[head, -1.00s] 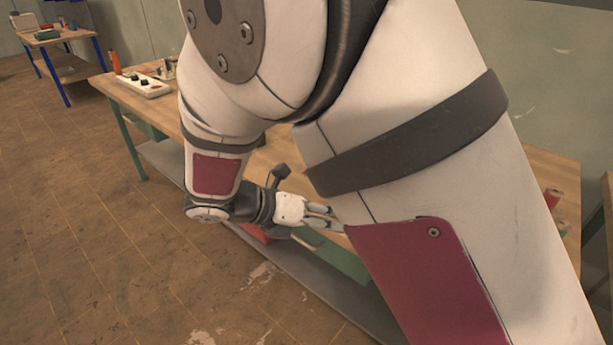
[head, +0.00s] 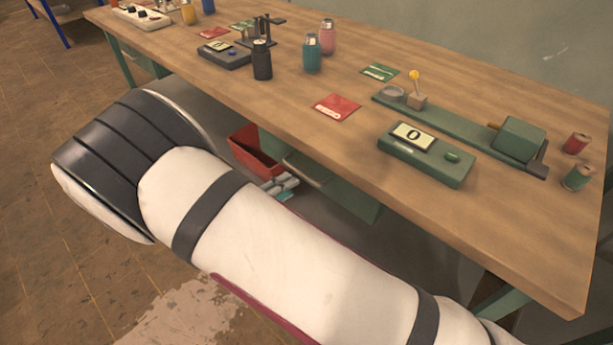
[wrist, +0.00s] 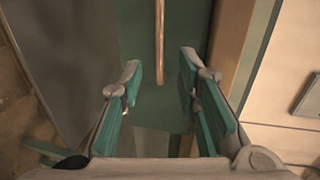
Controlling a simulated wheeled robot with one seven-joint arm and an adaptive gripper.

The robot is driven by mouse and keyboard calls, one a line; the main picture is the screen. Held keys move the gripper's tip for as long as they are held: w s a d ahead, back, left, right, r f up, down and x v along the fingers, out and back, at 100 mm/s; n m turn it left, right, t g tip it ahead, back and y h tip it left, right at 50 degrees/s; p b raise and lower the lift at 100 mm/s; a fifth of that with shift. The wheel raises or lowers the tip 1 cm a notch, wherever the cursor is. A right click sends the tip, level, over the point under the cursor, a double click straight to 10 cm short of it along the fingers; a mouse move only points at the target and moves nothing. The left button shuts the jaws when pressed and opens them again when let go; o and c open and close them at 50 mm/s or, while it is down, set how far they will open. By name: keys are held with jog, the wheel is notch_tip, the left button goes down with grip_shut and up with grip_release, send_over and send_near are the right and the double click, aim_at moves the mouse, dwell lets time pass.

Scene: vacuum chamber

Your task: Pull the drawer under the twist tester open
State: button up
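The twist tester, a long green base (head: 400,108) with a green block (head: 521,138) at its right end, lies on the bench. A green drawer front (head: 350,198) with a pale bar handle (head: 307,171) is under the bench top. In the wrist view the drawer front (wrist: 140,108) faces me, and its copper-coloured handle (wrist: 159,42) runs up the picture. My gripper (wrist: 160,76) is open and empty, its teal-padded fingers spread either side of the handle's line. The handle appears ahead of the fingertips; contact is not visible. My gripper also shows partly in the head view (head: 281,186), behind my arm.
A red bin (head: 252,150) is under the bench, left of the drawer. A green display box (head: 428,158), red card (head: 337,107), bottles (head: 312,52) and spools (head: 577,144) stand on the bench top (head: 240,88). The floor (head: 50,260) in front is open.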

aim_at(306, 175)
jog(key=x, duration=0.8)
jog(key=shift+w+d+b, duration=0.15)
jog(key=shift+b, duration=0.2)
grip_shut()
